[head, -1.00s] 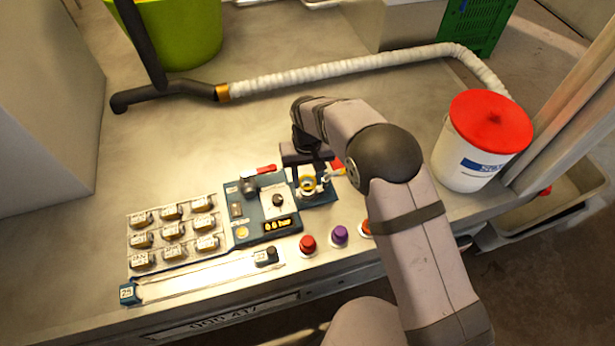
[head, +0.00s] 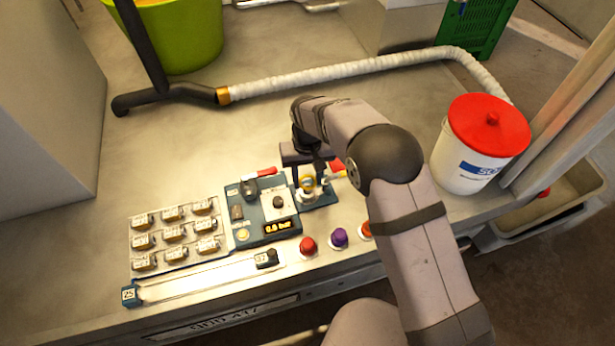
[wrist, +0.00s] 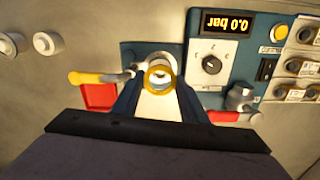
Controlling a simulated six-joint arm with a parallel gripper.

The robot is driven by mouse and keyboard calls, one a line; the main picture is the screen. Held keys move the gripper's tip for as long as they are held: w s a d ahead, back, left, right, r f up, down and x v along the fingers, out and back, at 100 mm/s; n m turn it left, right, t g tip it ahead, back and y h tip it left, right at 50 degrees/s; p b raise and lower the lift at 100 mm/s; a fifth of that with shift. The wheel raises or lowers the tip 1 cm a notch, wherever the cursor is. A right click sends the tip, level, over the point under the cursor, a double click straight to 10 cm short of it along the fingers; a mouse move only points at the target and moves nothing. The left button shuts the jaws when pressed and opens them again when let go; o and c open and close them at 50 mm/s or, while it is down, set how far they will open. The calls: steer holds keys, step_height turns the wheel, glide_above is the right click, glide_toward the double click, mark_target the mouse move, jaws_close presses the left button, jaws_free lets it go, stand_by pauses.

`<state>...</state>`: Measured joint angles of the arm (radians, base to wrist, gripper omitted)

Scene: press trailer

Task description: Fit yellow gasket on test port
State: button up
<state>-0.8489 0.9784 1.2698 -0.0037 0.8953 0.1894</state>
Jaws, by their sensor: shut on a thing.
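The yellow gasket (wrist: 159,78) is a small ring, upright to the camera in the wrist view, between the tips of my gripper (wrist: 160,88). My gripper is shut on it. The test port (wrist: 155,60) is a round pale metal fitting right behind and partly inside the ring's outline. I cannot tell whether the gasket touches the port or sits around it. In the head view, the gasket (head: 307,183) shows as a yellow spot under my gripper (head: 307,174), at the blue port plate. My gripper hides much of the port there.
A blue panel (head: 262,228) left of the port has a dial and a display reading 0.0 bar. A yellow-handled lever (wrist: 98,78) stands close beside the port. A rack of labelled blocks (head: 175,235) lies left. Red, purple and orange buttons (head: 340,237) line the front.

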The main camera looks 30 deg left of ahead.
stand_by(0.7)
steer(key=o, duration=0.4)
steer(key=shift+o, duration=0.2)
step_height(320, 180, up, 11)
steer(key=p, duration=0.8)
stand_by(0.7)
step_height(320, 180, up, 9)
steer(key=p, duration=0.6)
